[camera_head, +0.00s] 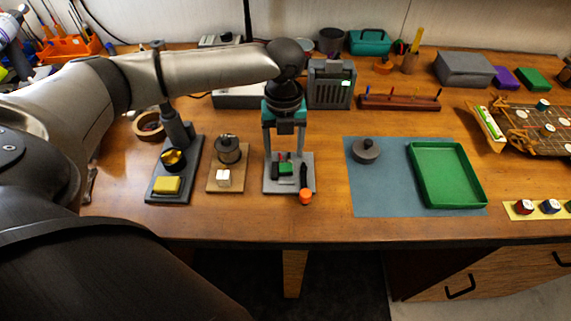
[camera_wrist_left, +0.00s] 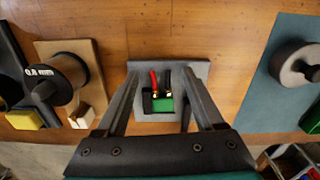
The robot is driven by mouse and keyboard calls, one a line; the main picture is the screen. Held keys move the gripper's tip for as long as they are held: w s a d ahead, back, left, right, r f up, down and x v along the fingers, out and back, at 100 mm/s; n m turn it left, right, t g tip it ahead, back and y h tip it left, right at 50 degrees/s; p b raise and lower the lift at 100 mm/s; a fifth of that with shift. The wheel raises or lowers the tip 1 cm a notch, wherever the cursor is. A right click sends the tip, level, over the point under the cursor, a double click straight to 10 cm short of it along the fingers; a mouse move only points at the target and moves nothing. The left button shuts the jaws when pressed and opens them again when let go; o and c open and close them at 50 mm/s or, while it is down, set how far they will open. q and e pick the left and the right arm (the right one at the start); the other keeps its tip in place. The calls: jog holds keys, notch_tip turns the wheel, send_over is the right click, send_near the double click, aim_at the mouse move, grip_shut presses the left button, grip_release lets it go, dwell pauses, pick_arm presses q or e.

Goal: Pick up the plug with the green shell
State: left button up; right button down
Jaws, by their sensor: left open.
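The plug with the green shell (camera_head: 286,169) sits in a dark holder on a light grey base plate (camera_head: 270,187) near the table's front. In the left wrist view the green shell (camera_wrist_left: 163,105) lies between my fingers, with a red and a black lead with gold-coloured ends beside it. My left gripper (camera_head: 286,152) points down over the plate, open and empty, its two fingers on either side of the plug. In the wrist view the open left gripper (camera_wrist_left: 160,80) straddles the holder; I cannot tell whether the fingertips touch anything. My right gripper is not in view.
A black tool with an orange end (camera_head: 306,196) stands at the plate's front right. A spool stand (camera_head: 228,150) and a dark stand with a yellow sponge (camera_head: 167,185) are to the left. A blue mat (camera_head: 375,195) with a green tray (camera_head: 470,185) lies right.

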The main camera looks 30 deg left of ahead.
pick_arm(q)
grip_shut()
dwell(0.5)
